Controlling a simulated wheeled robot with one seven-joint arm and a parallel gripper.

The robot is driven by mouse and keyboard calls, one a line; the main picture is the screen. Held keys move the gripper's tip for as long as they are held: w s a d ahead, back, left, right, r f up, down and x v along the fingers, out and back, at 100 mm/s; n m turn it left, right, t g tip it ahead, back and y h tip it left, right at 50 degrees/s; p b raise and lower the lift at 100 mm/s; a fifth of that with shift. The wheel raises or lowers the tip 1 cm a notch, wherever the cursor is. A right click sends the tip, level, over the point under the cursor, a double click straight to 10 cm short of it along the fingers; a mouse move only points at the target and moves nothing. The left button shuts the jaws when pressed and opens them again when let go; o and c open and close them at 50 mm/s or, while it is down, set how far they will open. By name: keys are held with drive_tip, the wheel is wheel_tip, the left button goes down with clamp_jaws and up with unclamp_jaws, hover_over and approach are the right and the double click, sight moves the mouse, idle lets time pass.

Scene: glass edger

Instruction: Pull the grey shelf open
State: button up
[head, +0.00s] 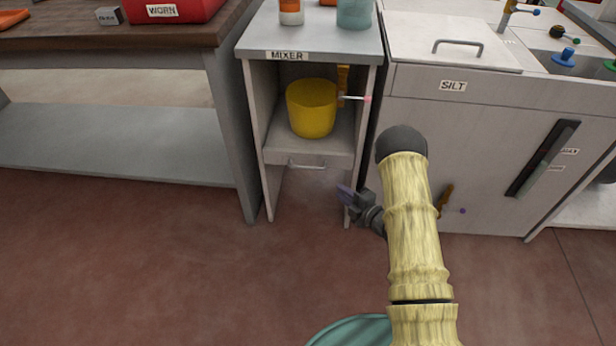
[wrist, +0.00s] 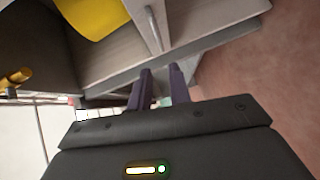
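The grey shelf (head: 337,158) sits low inside the cabinet labelled MIXER, with a pale bar handle (head: 307,166) on its front. A yellow bucket (head: 311,108) stands on the shelf. My gripper (head: 345,192) is below and to the right of the handle, by the cabinet's right front leg, and apart from the handle. In the wrist view the two purple fingers (wrist: 161,70) are a little apart with nothing between them. The handle (wrist: 152,30) lies beyond their tips, and part of the bucket (wrist: 95,14) shows at the top.
A SILT-labelled unit (head: 455,125) stands close on the cabinet's right, with a brown lever (head: 445,198) low on its front. A workbench (head: 120,135) stands left. The floor before the cabinet is clear.

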sight(308, 168)
drive_tip(key=shift+r, duration=0.1)
drive_tip(key=b+x, duration=0.5)
drive_tip(key=x, duration=1.2)
drive_tip(key=shift+w+a, duration=0.1)
drive_tip(key=shift+w, duration=0.1)
drive_tip(key=shift+c, duration=0.4)
clamp_jaws()
